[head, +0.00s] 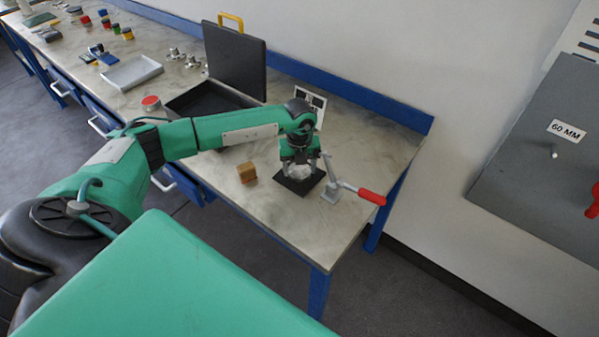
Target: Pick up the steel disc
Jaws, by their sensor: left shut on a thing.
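My left gripper (300,162) points down over a dark square plate (290,185) on the bench. It is shut on a pale grey, shiny round thing that looks like the steel disc (299,173). The fingers partly hide the disc, and I cannot tell whether it touches the plate or is just above it. My right gripper is not in view.
A toggle clamp with a red handle (371,196) stands close on the right of the plate. An open black case (236,60) stands behind my arm. A white tray (132,73) is farther left. The bench's front right is clear.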

